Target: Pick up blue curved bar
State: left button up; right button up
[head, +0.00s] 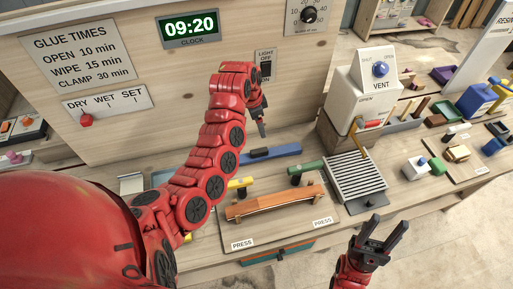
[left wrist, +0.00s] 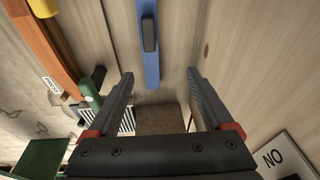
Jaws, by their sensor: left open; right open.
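The blue curved bar (head: 272,153) lies on the bench at the foot of the wooden back panel, with a dark block on it. In the left wrist view the blue bar (left wrist: 152,66) shows beyond and between my fingertips. My left gripper (head: 262,127) is above the bar near the panel, partly hidden by its own arm. In the left wrist view my left gripper (left wrist: 160,75) is open and nothing is held. My right gripper (head: 382,232) is open and empty at the bench's front, right of the PRESS board.
An orange curved bar (head: 275,204) lies on the PRESS board (head: 290,231), with green (head: 306,167) and yellow handles beside it. A slatted grille (head: 355,178) and the VENT box (head: 358,100) stand to the right. The back panel (head: 165,75) rises close to my left gripper.

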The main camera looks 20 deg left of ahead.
pick_arm(q)
jog(key=s+r+g, duration=0.1)
jog(key=s, duration=0.1)
jog(key=b, duration=0.7)
send_near(259, 150)
jog(key=shift+m, duration=0.3)
jog(key=f, duration=0.4)
jog(key=d+f, duration=0.1)
jog(key=f, duration=0.1)
jog(key=shift+w+f, duration=0.15)
jog(key=shift+f, duration=0.05)
jog(key=shift+w+d+f+p, duration=0.1)
jog(key=shift+f+p, duration=0.6)
jog(key=shift+f, duration=0.25)
jog(key=shift+w+f+p, duration=0.15)
jog(key=shift+f+p, duration=0.55)
jog(key=shift+f, duration=0.9)
grip_shut()
